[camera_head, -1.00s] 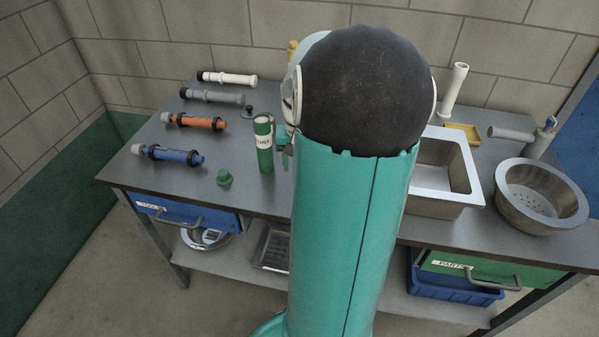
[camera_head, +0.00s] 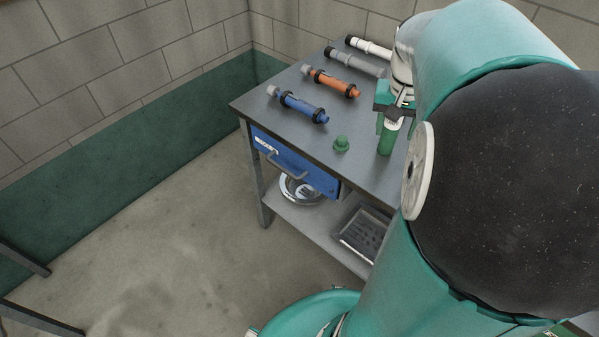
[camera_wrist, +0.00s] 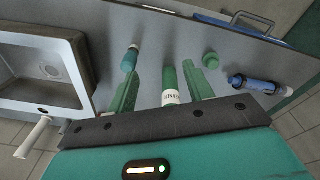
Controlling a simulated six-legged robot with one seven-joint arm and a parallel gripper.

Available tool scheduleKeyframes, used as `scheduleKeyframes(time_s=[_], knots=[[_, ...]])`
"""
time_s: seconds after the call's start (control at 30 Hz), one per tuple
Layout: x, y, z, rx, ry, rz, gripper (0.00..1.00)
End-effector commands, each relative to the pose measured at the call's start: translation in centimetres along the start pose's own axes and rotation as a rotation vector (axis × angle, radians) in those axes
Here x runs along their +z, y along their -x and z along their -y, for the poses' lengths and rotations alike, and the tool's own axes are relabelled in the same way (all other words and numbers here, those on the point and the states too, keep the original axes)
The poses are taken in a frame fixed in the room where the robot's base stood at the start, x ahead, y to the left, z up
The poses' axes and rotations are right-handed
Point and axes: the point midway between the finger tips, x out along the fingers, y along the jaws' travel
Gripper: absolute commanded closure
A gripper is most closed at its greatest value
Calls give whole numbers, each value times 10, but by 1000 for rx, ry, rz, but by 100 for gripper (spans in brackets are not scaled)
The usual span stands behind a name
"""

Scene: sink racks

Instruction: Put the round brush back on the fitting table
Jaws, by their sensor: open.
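I cannot make out a round brush in either current view. The grey metal table (camera_head: 300,145) carries pipe fittings and a green labelled bottle (camera_head: 386,140). My gripper (camera_head: 395,104) is over the table at the bottle's upper end in the head view, partly hidden by my arm. In the wrist view my gripper (camera_wrist: 160,85) is open, with its two green fingers apart. The green bottle (camera_wrist: 170,97) shows between them; I cannot tell if they touch it. A teal bottle-like item (camera_wrist: 130,59) stands left of the fingers.
A blue fitting (camera_head: 298,105), orange fitting (camera_head: 332,82), grey fitting (camera_head: 355,62) and white fitting (camera_head: 368,47) lie on the table. A green knobbed piece (camera_head: 341,144) stands near its front edge. A sink (camera_wrist: 45,70) shows in the wrist view. Floor at left is open.

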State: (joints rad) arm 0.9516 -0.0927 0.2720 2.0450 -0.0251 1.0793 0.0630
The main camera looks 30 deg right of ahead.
Motion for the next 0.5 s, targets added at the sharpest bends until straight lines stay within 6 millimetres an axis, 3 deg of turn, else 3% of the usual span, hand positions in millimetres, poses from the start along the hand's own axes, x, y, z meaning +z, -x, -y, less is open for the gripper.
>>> scheduleKeyframes(time_s=[0.03, 0.2, 0.5], knots=[[12, 9, 20, 1, 53, -29, 48], [52, 29, 71, -14, 206, -120, 48], [135, 53, 131, -108, 469, -273, 48]])
